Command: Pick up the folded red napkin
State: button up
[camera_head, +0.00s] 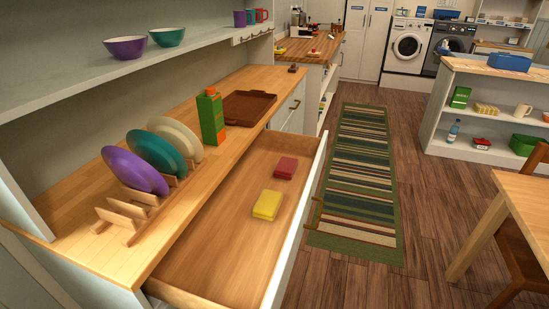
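A folded red napkin (286,168) lies flat in the open wooden drawer (219,255), toward its far end. A folded yellow cloth (267,204) lies in the same drawer, nearer than the red one and a little to its left. The two do not touch. The drawer is pulled out to the right from under the wooden counter (187,212). My gripper is not in view.
On the counter stand a rack with several plates (134,171), an orange-and-green carton (210,116) and a brown tray (249,108). A shelf (110,78) with bowls overhangs it. A striped rug (356,180) and open floor lie right of the drawer; a wooden table (524,205) stands farther right.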

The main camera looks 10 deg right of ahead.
aim_at(286, 168)
jog(key=i+l+u, duration=0.2)
jog(key=i+l, duration=0.3)
jog(key=i+l+u, duration=0.15)
jog(key=i+l, duration=0.4)
jog(key=i+l+u, duration=0.2)
jog(key=i+l, duration=0.25)
jog(key=l, duration=0.25)
